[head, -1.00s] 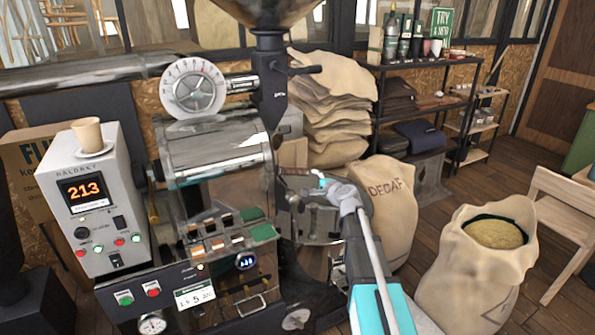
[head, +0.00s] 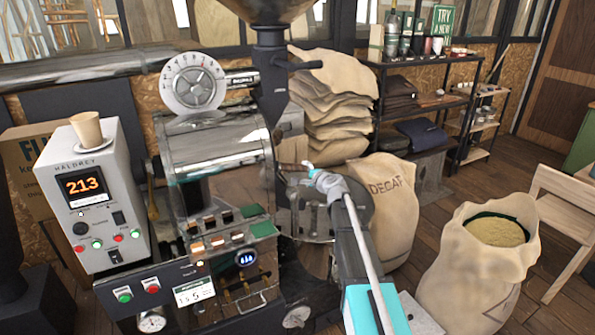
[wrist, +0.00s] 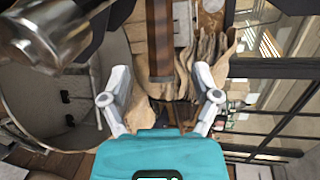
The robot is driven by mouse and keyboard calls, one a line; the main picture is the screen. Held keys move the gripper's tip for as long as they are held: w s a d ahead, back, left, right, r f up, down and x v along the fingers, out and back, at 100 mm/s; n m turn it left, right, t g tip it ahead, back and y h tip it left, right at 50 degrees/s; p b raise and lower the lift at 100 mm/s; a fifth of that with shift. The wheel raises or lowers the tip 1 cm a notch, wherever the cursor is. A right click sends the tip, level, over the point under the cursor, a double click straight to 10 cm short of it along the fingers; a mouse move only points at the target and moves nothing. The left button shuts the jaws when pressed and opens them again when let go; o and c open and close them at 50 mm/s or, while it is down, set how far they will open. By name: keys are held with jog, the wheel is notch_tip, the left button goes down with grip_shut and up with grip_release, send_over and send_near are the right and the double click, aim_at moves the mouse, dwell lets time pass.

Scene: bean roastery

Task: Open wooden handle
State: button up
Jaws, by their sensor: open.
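The wooden handle (wrist: 160,42) is a brown bar in the wrist view. It runs down from the top edge and ends between the two fingers of my gripper (wrist: 162,78). The fingers are spread, with a gap on each side of the bar, and they do not look closed on it. In the head view my gripper (head: 309,168) is at the front right of the roaster drum (head: 215,145). There the handle is small and hard to make out beside the fingertips.
A round metal cooling tray (head: 350,215) lies behind my arm. A decaf sack (head: 392,190) and an open sack of beans (head: 470,270) stand to the right. A control box (head: 85,205) with a cup on top stands at left. Floor shows between the sacks.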

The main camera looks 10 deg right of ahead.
aim_at(299, 169)
jog(key=shift+b+x, duration=0.65)
jog(key=shift+x, duration=2.9)
grip_shut()
